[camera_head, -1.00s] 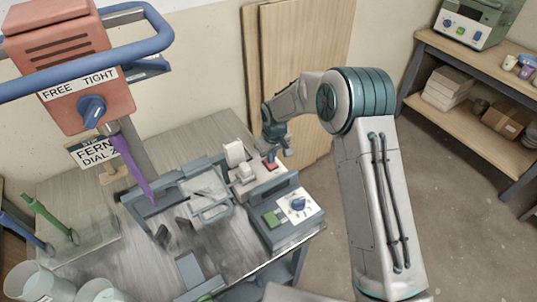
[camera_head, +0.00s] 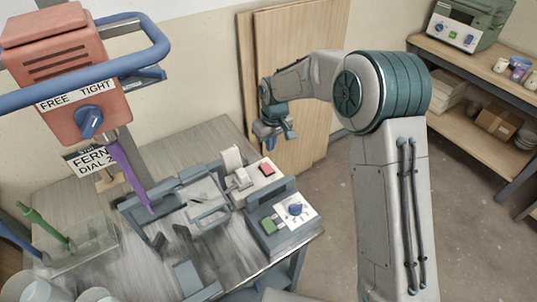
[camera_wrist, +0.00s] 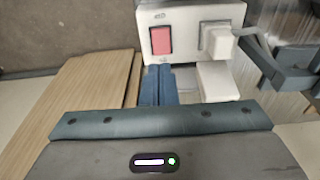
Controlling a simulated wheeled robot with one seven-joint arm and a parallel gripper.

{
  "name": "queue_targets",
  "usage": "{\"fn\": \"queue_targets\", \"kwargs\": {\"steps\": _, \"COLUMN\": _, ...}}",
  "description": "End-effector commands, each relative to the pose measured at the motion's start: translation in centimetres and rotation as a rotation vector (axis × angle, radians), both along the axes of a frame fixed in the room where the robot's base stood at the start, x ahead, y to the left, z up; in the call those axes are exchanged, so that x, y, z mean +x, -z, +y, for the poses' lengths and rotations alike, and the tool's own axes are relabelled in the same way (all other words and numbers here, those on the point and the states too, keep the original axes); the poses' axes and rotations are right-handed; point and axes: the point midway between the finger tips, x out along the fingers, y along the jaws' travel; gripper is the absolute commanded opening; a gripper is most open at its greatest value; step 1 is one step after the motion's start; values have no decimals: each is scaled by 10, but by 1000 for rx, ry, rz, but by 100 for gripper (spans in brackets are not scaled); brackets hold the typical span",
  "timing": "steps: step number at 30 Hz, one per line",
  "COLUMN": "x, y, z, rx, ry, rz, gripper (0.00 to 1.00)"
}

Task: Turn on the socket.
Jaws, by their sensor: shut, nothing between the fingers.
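The socket (camera_head: 254,180) is a white box on the bench, beside the grey control box. It has a red rocker switch (camera_head: 267,170) and a white plug (camera_head: 240,180) side by side. The wrist view shows the same socket (camera_wrist: 185,16) at the top, with the red switch (camera_wrist: 161,40) on the left and the plug (camera_wrist: 218,41) on the right. I cannot tell which way the rocker is tipped. My gripper (camera_head: 278,144) is shut and empty, above and behind the socket. In the wrist view its blue fingers (camera_wrist: 158,78) are together, below the red switch and apart from it.
A grey control box (camera_head: 270,235) with a green button and blue dial stands in front of the socket. A clamp frame (camera_head: 205,212) lies to the left. An orange machine (camera_head: 62,70) with a blue handle overhangs the left. Wooden boards (camera_head: 292,75) lean on the wall behind my gripper.

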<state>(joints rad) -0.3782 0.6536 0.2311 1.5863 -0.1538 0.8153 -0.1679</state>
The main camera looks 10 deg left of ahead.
Motion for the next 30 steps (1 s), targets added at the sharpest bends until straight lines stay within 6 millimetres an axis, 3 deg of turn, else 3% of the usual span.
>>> {"fn": "queue_targets", "kwargs": {"steps": 4, "x": -2, "y": -22, "z": -2, "rx": 2, "ry": 1, "rz": -1, "gripper": 0}}
{"fn": "queue_targets", "kwargs": {"steps": 9, "x": -4, "y": -32, "z": -3, "rx": 1, "ry": 0, "rz": 1, "gripper": 0}}
{"fn": "queue_targets", "kwargs": {"steps": 30, "x": 4, "y": -22, "z": 1, "rx": 13, "ry": 4, "rz": -18, "gripper": 0}}
